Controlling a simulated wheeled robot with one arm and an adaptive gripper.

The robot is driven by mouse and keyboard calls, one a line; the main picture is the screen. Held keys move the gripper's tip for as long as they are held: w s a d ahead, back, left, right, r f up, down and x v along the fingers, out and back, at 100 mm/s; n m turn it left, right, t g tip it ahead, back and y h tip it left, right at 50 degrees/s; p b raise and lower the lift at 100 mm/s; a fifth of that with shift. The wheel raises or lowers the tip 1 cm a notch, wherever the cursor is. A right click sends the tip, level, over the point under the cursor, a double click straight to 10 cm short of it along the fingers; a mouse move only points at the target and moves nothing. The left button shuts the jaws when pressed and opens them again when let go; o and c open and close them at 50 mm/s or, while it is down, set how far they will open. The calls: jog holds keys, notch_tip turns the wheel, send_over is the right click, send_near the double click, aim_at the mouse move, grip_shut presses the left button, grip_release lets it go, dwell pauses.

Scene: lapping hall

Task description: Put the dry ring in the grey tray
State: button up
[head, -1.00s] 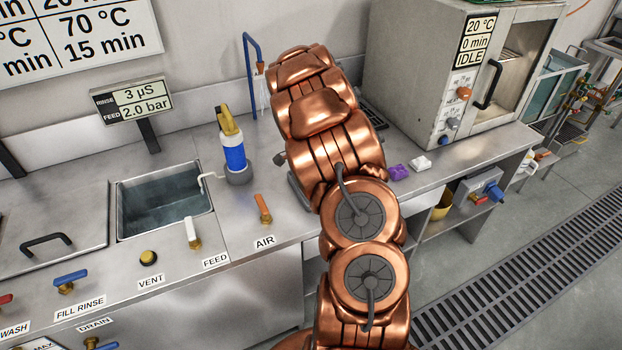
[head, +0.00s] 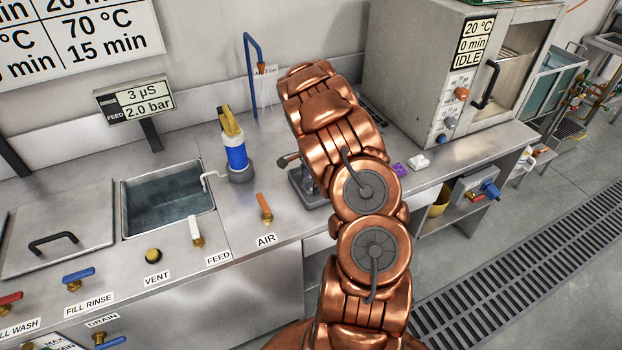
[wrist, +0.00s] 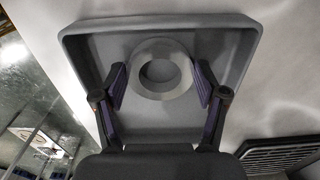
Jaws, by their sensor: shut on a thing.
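The ring (wrist: 162,94) is a pale grey band with a round opening, seen in the wrist view between my fingertips. My gripper (wrist: 160,84) is shut on it, one finger on each side. Behind the ring, the grey tray (wrist: 226,60) with raised walls fills the middle of the wrist view, and the ring lies within its outline. I cannot tell whether the ring touches the tray floor. In the head view a part of the grey tray (head: 304,197) shows left of my arm; the arm hides the ring and most of the gripper.
A blue and yellow bottle-like device (head: 235,152) stands left of the tray, beside a sink (head: 168,200). An oven-like cabinet (head: 420,75) stands to the right. A purple item (head: 398,169) and a white cloth-like item (head: 418,162) lie on the counter. Valve handles line the front edge.

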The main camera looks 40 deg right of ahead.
jog(key=o, duration=1.4)
jog(key=shift+f, duration=0.1)
jog(key=shift+o, duration=0.2)
